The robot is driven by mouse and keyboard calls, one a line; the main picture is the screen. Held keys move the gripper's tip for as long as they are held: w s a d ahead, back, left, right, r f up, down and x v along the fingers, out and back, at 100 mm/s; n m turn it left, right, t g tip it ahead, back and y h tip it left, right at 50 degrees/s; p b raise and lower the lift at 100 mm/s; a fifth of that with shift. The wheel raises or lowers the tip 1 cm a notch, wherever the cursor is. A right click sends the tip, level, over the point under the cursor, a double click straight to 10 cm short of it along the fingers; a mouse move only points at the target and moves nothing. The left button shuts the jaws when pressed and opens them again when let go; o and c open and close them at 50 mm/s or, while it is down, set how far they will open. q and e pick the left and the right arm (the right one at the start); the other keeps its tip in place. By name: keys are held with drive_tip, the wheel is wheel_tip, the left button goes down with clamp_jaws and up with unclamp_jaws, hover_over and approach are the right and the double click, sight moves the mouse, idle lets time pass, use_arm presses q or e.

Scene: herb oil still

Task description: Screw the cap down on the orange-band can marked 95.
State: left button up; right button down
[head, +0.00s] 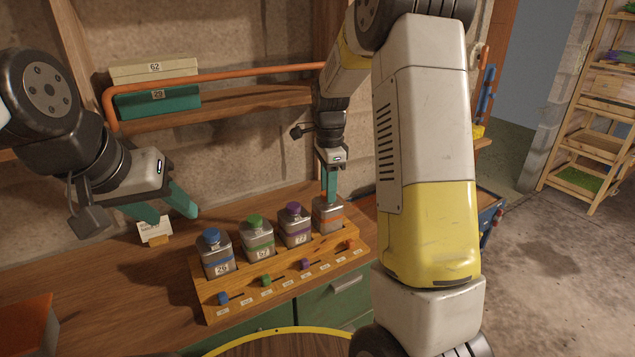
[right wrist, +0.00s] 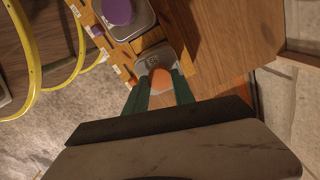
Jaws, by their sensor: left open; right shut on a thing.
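The orange-band can (head: 328,218) stands upright in the right-hand place of the wooden rack, its top partly covered by my right gripper. Its metal shoulder (right wrist: 153,57) shows in the right wrist view with a small mark I cannot read surely. My right gripper (head: 328,194) points down over the can and is shut on the orange cap (right wrist: 160,80). The cap sits between the two green fingers at the can's top; whether its thread is seated is hidden. My left gripper (head: 170,208) is open and empty, left of the rack above the bench.
The wooden rack (head: 284,268) also holds blue-capped (head: 213,255), green-capped (head: 256,238) and purple-capped (head: 294,225) cans, with small coloured knobs along its front. A small card (head: 155,231) stands behind left. Boxes (head: 155,68) sit on the shelf. The left bench is mostly clear.

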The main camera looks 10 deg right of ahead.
drive_tip(key=m, duration=0.4)
drive_tip(key=shift+w+m, duration=0.1)
drive_tip(key=shift+m, duration=0.2)
drive_tip(key=c, duration=1)
unclamp_jaws()
drive_tip(key=shift+a, duration=0.1)
drive_tip(key=shift+o, duration=0.2)
drive_tip(key=shift+c, duration=0.5)
